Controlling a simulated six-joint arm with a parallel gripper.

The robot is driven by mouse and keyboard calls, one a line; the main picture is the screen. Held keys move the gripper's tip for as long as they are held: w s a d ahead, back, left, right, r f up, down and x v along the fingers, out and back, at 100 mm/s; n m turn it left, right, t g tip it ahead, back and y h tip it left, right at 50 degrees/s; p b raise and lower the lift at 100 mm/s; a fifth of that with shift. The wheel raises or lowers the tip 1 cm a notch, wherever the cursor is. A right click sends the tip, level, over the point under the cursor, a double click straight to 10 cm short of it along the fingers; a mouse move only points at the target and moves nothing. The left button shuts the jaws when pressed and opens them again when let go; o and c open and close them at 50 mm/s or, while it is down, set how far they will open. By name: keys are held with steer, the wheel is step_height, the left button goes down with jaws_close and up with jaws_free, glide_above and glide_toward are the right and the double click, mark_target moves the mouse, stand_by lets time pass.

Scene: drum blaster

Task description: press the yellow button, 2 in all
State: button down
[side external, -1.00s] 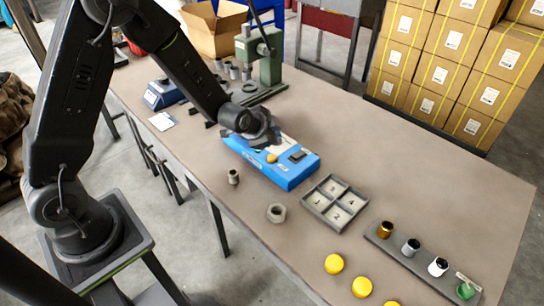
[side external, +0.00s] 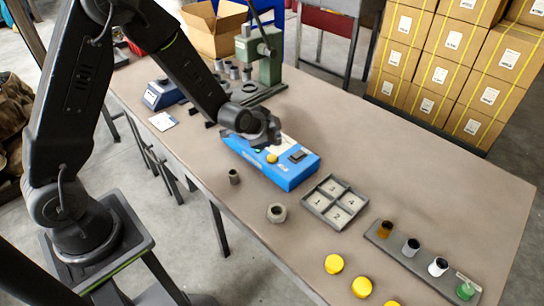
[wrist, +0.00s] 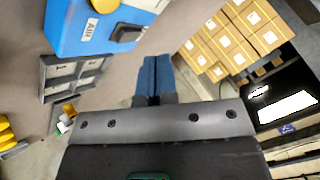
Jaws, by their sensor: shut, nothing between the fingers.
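The blue box (side external: 290,176) sits on the table, with a round yellow button (side external: 272,158) and a black switch (side external: 297,155) on its top. In the wrist view the box (wrist: 70,40) is at upper left, with the yellow button (wrist: 103,5) cut by the top edge. My gripper (wrist: 152,62) is shut and empty, its blue fingers together. In that view the fingertips are to the right of the box and apart from the button. In the side view my wrist hangs over the box's far part, just behind the button; the fingertips are not clear there.
A numbered tray (side external: 335,202), a hex nut (side external: 276,213) and a small grey cylinder (side external: 234,176) lie near the box. Yellow discs (side external: 362,287) and a rack of small pots (side external: 410,262) are at front right. A green press (side external: 268,60) stands behind.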

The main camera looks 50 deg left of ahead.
mark_target(273, 158)
step_height(273, 158, up, 4)
steer(key=shift+f, duration=0.1)
stand_by(0.4)
steer(key=shift+f, duration=4.4)
steer(key=shift+f, duration=0.1)
steer(key=shift+f, duration=0.35)
steer(key=shift+f, duration=0.45)
steer(key=shift+r, duration=0.9)
